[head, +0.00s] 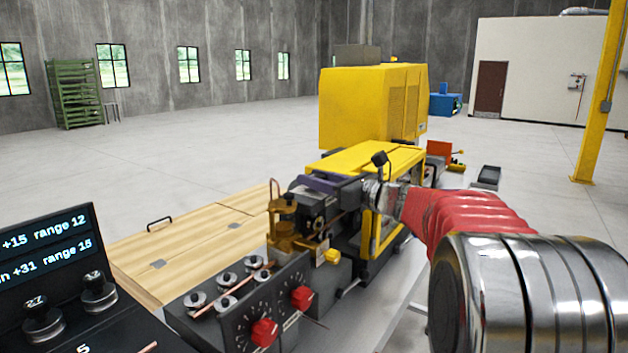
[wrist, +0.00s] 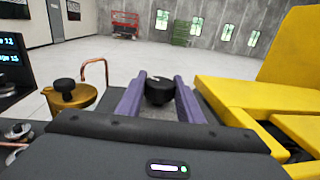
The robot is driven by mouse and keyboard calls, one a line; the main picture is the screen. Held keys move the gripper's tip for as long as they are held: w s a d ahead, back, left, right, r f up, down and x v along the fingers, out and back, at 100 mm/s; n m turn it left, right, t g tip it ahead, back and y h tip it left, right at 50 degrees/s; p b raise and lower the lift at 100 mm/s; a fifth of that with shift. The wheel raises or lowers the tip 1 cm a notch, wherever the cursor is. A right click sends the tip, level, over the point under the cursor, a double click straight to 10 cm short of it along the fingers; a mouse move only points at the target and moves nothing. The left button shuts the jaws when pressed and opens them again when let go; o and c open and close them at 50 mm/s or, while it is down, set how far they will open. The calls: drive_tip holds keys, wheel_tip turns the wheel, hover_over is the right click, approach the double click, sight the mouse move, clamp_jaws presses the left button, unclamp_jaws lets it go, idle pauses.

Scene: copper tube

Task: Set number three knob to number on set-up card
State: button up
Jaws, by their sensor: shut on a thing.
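My gripper (head: 318,184) reaches in from the right, over the grey and yellow machine in the head view. Its purple fingers (wrist: 160,104) are shut on a black knob (wrist: 159,90) with a small pale mark on top. In the head view this knob is hidden behind the gripper. Two red knobs, a nearer one (head: 264,332) and a farther one (head: 302,297), sit on dials on a dark panel at the front; my gripper is apart from them. I cannot read the dial figures or tell which knob is number three. No set-up card can be made out clearly.
A brass cylinder (head: 284,222) with a black top and copper tube stands just beside my gripper; it also shows in the wrist view (wrist: 70,96). A screen (head: 47,243) at left reads "+15 range 12" and "+31 range 15". A yellow guard (head: 372,158) lies behind the gripper.

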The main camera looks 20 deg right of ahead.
drive_tip(key=shift+a, duration=0.3)
drive_tip(key=shift+d, duration=0.1)
drive_tip(key=shift+m+t+h, duration=0.4)
drive_tip(key=shift+m+h, duration=0.2)
drive_tip(key=shift+h, duration=0.2)
drive_tip(key=shift+m+t+h, duration=0.5)
drive_tip(key=shift+m+h, duration=0.4)
drive_tip(key=shift+h, duration=0.5)
drive_tip(key=shift+f+m+h, duration=0.1)
drive_tip(key=shift+m+h, duration=0.4)
drive_tip(key=shift+h, duration=0.2)
drive_tip(key=shift+d+m+h, duration=0.15)
drive_tip(key=shift+m+h, duration=0.85)
drive_tip(key=shift+h, duration=0.6)
drive_tip(key=o, duration=1)
